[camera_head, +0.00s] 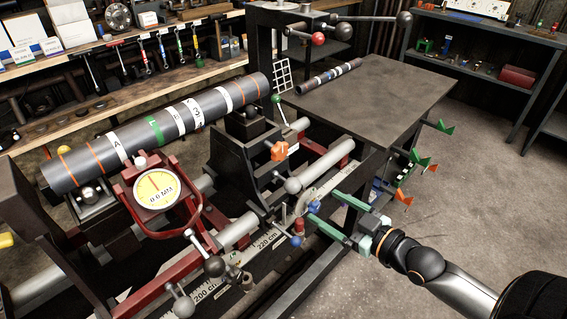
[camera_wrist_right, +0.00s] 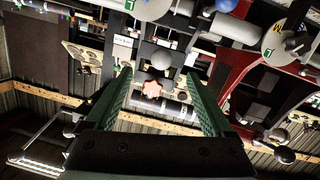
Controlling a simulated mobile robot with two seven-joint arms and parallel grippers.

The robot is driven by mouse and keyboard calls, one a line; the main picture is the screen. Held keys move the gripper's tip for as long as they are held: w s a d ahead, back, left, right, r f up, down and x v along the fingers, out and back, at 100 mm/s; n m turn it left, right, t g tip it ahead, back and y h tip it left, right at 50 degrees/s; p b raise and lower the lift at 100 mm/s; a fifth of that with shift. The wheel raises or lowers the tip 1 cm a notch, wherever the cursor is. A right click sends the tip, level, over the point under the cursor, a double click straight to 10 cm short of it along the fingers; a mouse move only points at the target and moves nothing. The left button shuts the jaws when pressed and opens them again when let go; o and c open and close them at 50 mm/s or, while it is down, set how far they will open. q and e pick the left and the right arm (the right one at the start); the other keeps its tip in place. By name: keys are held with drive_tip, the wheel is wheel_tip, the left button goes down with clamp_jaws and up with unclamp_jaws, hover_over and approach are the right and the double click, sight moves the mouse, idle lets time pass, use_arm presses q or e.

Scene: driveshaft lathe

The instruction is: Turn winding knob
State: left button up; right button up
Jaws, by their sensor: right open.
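An orange star-shaped knob (camera_head: 279,151) sits on the dark upright block of the lathe. It also shows in the right wrist view (camera_wrist_right: 152,89), lined up between my two fingers but apart from them. A small blue knob (camera_head: 314,207) shows near my fingertips in the head view; I cannot tell whether they touch it. The frames do not show which is the winding knob. My right gripper (camera_head: 323,206) is open, with its green fingers spread and pointing at the lathe. It also shows in the right wrist view (camera_wrist_right: 165,75). My left gripper is not in view.
A striped driveshaft (camera_head: 165,131) lies along the lathe, with a yellow dial gauge (camera_head: 156,190) before it. A blue ball handle (camera_head: 296,242) and several grey ball levers stick out nearby. A metal table (camera_head: 385,95) stands behind.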

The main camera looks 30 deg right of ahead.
sight(282, 153)
drive_tip(key=shift+n+t+y, duration=0.7)
drive_tip(key=shift+n+y, duration=0.1)
drive_tip(key=r, duration=0.2)
drive_tip(key=w+r, duration=0.1)
drive_tip(key=r, duration=0.4)
drive_tip(key=shift+w+a+r, duration=0.15)
drive_tip(key=shift+w+r, duration=0.05)
drive_tip(key=shift+w, duration=0.15)
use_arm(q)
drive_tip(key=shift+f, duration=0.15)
use_arm(e)
drive_tip(key=shift+x, duration=6.1)
drive_tip(key=shift+f, duration=0.2)
drive_tip(key=shift+c, duration=0.2)
drive_tip(key=c, duration=1.3)
